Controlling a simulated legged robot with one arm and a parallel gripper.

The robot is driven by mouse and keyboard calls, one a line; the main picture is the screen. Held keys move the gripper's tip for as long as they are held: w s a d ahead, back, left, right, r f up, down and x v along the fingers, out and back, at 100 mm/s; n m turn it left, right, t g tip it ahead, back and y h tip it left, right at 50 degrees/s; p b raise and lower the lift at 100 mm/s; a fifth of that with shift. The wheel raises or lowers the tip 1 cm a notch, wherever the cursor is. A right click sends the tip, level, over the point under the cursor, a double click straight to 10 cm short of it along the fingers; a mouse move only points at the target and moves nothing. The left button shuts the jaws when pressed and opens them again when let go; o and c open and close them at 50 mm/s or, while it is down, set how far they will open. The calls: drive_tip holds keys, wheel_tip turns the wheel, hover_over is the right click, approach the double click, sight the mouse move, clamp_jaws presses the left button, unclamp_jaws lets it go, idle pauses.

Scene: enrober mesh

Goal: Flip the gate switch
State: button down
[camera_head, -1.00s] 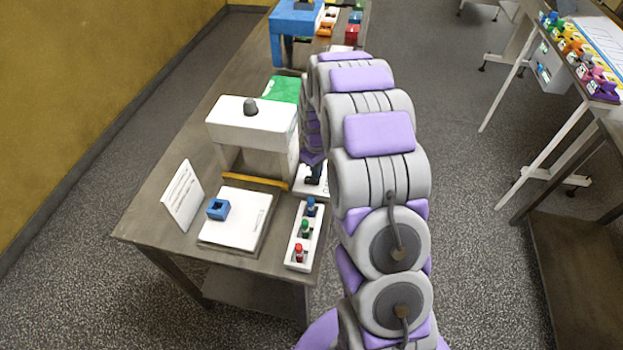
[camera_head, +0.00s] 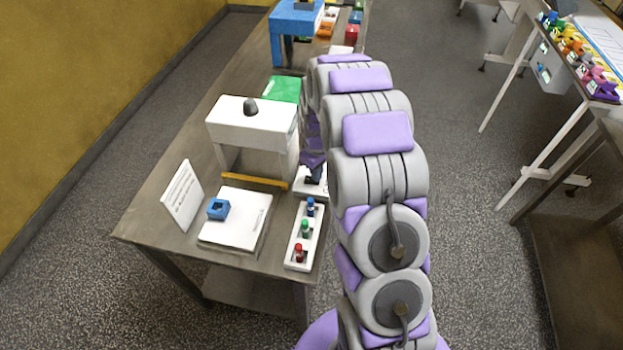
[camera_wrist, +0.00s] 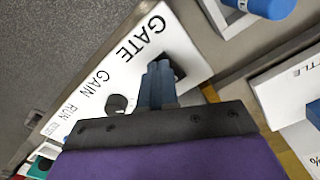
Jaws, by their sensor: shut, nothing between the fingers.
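The white control panel (camera_wrist: 90,75) carries the printed words GATE, GAIN and RUN in the wrist view. A dark switch part (camera_wrist: 184,58) shows beside the word GATE, partly hidden behind my fingers. My gripper (camera_wrist: 160,72) is shut, its blue-grey fingers together, with their tips over or against that dark part; I cannot tell whether they touch. A dark round knob (camera_wrist: 116,102) sits by the word GAIN. In the head view the white panel (camera_head: 322,188) shows beside my arm, which hides much of it and the gripper.
A white machine (camera_head: 252,130) with a dark knob stands left of the panel. A white pad (camera_head: 232,235) holds a blue block (camera_head: 218,209). A white tray (camera_head: 290,262) holds blue, green and red pegs. A sign (camera_head: 182,196) stands at left. Open floor lies right of my arm.

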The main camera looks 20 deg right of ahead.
drive_tip(key=shift+f, duration=0.35)
idle(0.3)
drive_tip(key=shift+r, duration=0.4)
drive_tip(key=shift+r+p, duration=1.25)
drive_tip(key=shift+r, duration=1.85)
drive_tip(key=s+a+r+m, duration=0.1)
drive_tip(key=s+a+r, duration=0.3)
drive_tip(key=s+r, duration=0.4)
drive_tip(key=s+a+r+m, duration=0.1)
drive_tip(key=s+a+r, duration=0.4)
drive_tip(key=s, duration=0.5)
drive_tip(key=s+a+r+m+g, duration=0.1)
drive_tip(key=s, duration=0.9)
drive_tip(key=s+a+r+m, duration=0.1)
drive_tip(key=s+r+m, duration=0.1)
drive_tip(key=s, duration=0.8)
drive_tip(key=shift+r+g, duration=0.3)
drive_tip(key=shift+g, duration=0.1)
